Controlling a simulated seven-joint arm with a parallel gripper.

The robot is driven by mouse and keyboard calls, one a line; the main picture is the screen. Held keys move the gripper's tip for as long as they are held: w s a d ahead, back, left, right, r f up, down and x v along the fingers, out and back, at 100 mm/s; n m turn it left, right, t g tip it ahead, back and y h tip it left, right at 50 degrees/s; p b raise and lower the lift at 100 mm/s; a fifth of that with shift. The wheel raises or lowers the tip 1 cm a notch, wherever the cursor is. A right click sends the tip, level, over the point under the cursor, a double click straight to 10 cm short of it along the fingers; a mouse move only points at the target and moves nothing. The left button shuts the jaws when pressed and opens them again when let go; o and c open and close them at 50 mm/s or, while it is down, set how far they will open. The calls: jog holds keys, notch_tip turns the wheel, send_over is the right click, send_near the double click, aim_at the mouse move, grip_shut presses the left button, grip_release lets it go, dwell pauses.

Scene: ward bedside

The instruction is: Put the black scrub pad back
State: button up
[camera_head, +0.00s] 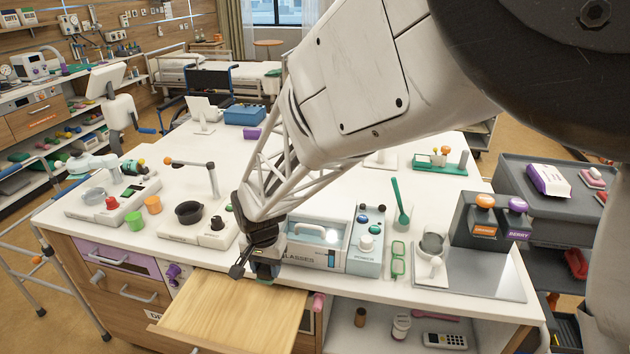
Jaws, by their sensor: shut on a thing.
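I see no other black pad.
A glasses machine (318,238) stands on the white table (300,190) just right of my gripper. A black bowl on a white device (190,212) is to the left. A grey tray (485,274) with dispensers is at right. A purple-fronted drawer (117,254) is at left.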

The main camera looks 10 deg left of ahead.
jog(key=w+a, duration=0.3)
jog(key=w+a+f, duration=0.1)
jog(key=w+a, duration=0.5)
jog(key=w, duration=0.1)
jog(key=shift+w+f, duration=0.1)
jog(key=shift+f, duration=0.05)
jog(key=shift+f, duration=0.1)
jog(key=shift+f, duration=1.65)
jog(key=shift+f, duration=0.15)
jog(key=o, duration=0.9)
jog(key=shift+r, duration=6.15)
